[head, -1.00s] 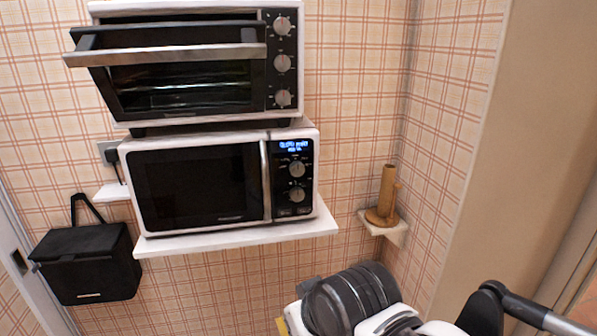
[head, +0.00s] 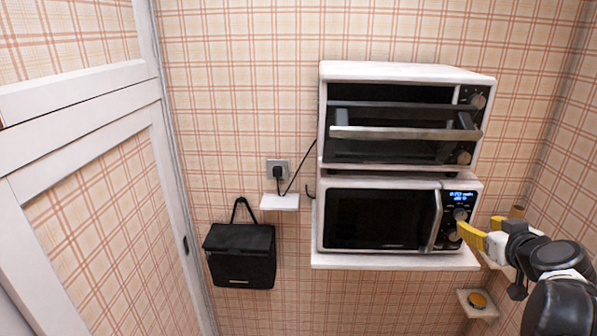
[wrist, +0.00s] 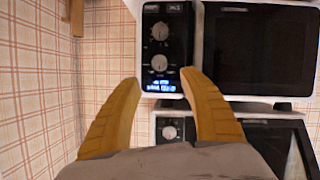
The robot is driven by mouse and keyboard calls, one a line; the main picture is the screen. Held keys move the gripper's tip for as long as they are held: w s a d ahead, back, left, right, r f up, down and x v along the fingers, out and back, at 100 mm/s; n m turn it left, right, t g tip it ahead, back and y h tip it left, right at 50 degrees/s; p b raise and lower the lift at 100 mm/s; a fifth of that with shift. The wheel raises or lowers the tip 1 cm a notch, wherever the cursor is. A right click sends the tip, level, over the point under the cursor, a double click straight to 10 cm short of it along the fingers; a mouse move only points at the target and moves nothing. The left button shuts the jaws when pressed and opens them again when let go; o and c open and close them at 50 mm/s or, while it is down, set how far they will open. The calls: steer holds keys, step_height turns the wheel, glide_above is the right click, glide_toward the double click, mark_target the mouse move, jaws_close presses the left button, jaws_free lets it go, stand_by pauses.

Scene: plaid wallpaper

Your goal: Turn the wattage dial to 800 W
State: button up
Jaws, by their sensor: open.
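The white microwave (head: 382,218) with a black door sits on a white shelf at centre right. Its panel has a lit blue display (head: 461,197) and an upper dial (head: 460,214). The wrist view is upside down: it shows the display (wrist: 160,85), the upper dial (wrist: 159,62) and the lower dial (wrist: 159,31). The dial markings are too small to read, so I cannot tell which sets the wattage. My gripper (head: 478,225), with yellow fingers, is open in front of the panel. In the wrist view the dials appear beyond my open gripper (wrist: 158,76), with nothing between the fingertips.
A toaster oven (head: 390,115) with its door tilted partly open stands above the microwave. A black bag (head: 240,256) hangs at left below a wall socket (head: 278,169). A white door (head: 95,170) is at far left. A small corner shelf (head: 477,311) is at lower right.

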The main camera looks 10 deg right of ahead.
mark_target(462, 216)
steer(key=b+x, duration=0.2)
steer(key=x, duration=0.7)
steer(key=shift+d+f+b, duration=0.2)
steer(key=shift+f+b, duration=0.05)
steer(key=shift+b, duration=0.1)
steer(key=shift+w+f, duration=0.1)
steer(key=shift+w, duration=0.4)
jaws_close()
